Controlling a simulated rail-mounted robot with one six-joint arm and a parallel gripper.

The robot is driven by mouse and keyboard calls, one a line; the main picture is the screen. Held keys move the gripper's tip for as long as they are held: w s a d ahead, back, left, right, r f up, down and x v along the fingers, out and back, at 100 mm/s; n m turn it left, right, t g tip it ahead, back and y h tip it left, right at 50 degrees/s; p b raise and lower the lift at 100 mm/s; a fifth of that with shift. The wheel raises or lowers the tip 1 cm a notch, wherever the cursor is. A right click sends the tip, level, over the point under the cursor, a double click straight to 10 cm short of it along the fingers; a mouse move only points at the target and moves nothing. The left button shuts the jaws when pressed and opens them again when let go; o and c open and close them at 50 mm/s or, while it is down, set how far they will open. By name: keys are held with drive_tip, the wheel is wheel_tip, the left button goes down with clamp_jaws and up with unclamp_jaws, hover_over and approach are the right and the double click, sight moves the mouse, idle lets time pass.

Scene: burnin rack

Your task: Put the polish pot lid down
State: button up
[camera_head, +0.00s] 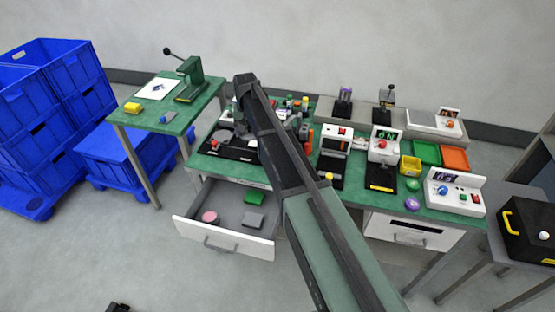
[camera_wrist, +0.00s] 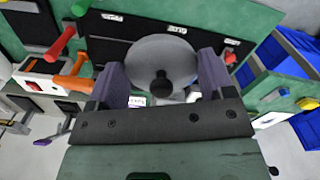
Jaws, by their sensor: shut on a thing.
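The polish pot lid is a grey disc (camera_wrist: 150,55) with a dark knob, seen large in the wrist view. My gripper (camera_wrist: 163,75) is shut on it, with one purple-grey finger on each side. A black board with white labels (camera_wrist: 110,22) lies behind the lid; I cannot tell whether the lid touches it. In the head view a grey disc (camera_head: 222,135) shows near the black board (camera_head: 215,147) at the bench's left, perhaps the lid. My fingers there are hard to make out behind the arm. A round pink-topped pot (camera_head: 209,217) sits in the open drawer.
Small instruments (camera_head: 383,144) and trays (camera_head: 455,160) crowd the bench's right. A red-handled tool (camera_wrist: 62,43) and an orange-handled tool (camera_wrist: 73,80) lie near my gripper.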

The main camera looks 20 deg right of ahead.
sight(254, 174)
drive_tip(key=shift+d+f, duration=0.15)
drive_tip(key=shift+d, duration=0.2)
drive_tip(key=shift+f, duration=0.15)
wheel_tip(254, 174, down, 20)
drive_tip(key=b, duration=2)
drive_tip(key=shift+a+f+b, duration=0.1)
drive_tip(key=shift+a+b, duration=0.05)
drive_tip(key=shift+b, duration=0.15)
drive_tip(key=shift+r+p, duration=0.3)
drive_tip(key=shift+f, duration=0.2)
drive_tip(key=o, duration=0.9)
wheel_tip(254, 174, up, 12)
drive_tip(key=p, duration=1.2)
drive_tip(key=shift+s+r, duration=0.1)
drive_tip(key=shift+r, duration=0.15)
